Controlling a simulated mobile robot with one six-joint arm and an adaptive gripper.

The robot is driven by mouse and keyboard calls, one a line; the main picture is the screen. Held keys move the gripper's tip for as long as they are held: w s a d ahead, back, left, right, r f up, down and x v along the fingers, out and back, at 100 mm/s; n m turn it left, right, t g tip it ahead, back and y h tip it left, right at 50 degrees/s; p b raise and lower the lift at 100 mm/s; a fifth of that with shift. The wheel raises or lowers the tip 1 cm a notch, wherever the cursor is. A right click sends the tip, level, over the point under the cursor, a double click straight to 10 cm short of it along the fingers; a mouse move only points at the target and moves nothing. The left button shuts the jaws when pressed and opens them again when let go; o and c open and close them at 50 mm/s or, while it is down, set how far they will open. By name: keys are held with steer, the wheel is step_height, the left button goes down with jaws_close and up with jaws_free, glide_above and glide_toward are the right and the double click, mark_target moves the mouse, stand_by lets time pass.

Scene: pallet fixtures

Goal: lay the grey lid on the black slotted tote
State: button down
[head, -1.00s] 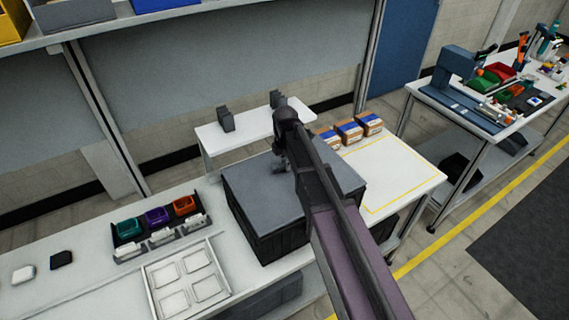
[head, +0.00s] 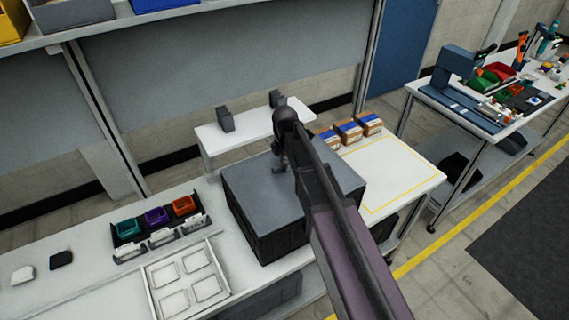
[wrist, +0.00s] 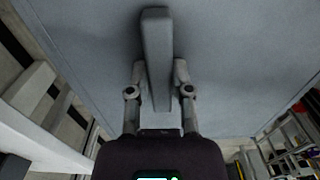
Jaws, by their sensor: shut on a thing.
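The grey lid (head: 258,195) is a flat, wide panel lying level over the top of the black slotted tote (head: 280,243), with its edges close to the tote's rim. I cannot tell whether it touches the rim all round. The tote stands upright on the white bench, and its inside is hidden by the lid. My gripper (head: 280,168) is above the lid and partly hidden by my arm in the head view. In the wrist view my gripper (wrist: 160,95) is shut on the bar handle of the lid (wrist: 235,60).
A white tray (head: 153,293) with square recesses and a dark rack of coloured bins (head: 118,238) are left of the tote. A white stand (head: 243,134) with two grey brackets is behind. Cardboard boxes (head: 349,131) stand on the right table, beside a clear yellow-outlined area (head: 395,178).

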steer(key=shift+f+b, duration=0.7)
steer(key=shift+b, duration=0.05)
stand_by(0.8)
steer(key=shift+c, duration=2.2)
jaws_free()
steer(key=shift+r, duration=0.1)
